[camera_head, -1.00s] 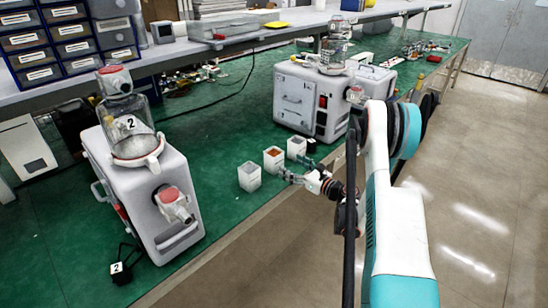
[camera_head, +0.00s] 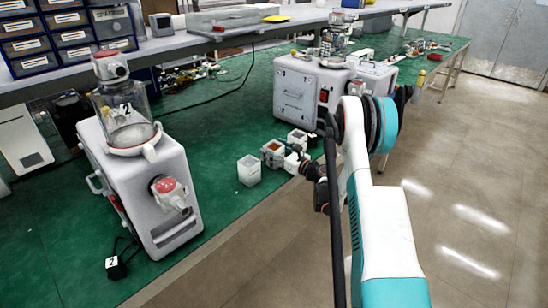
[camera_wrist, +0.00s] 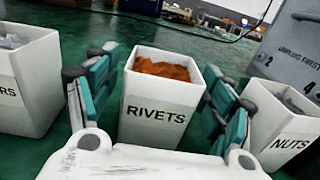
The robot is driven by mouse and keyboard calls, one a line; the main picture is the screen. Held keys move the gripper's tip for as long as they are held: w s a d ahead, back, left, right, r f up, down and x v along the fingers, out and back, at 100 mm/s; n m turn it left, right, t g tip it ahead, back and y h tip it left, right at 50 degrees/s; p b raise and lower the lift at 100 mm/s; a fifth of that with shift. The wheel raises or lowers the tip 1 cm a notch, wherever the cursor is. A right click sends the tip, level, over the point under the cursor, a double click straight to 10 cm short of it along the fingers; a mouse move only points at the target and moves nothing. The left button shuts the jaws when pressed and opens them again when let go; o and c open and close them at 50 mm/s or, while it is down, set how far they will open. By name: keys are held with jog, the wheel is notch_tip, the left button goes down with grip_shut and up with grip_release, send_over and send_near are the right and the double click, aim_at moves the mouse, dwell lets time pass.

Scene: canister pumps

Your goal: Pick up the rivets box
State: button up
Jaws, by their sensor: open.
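The rivets box (camera_wrist: 158,108) is a white, tapered open box labelled RIVETS with orange contents, upright on the green bench top. In the wrist view it stands between the two teal-and-grey fingers of my open gripper (camera_wrist: 160,88), one on each side. I cannot tell whether either finger touches it. In the head view the rivets box (camera_head: 272,150) is the middle one of three small boxes, its lower part partly covered by my gripper (camera_head: 290,160).
A nuts box (camera_wrist: 282,125) stands close to the right finger, and another white box (camera_wrist: 22,85) stands to the left, its label cut off. White canister pumps stand on the bench at left (camera_head: 150,190) and behind (camera_head: 300,95). Bare green bench lies left of the boxes.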

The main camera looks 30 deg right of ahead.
jog(key=shift+c, duration=0.2)
jog(key=c, duration=1.3)
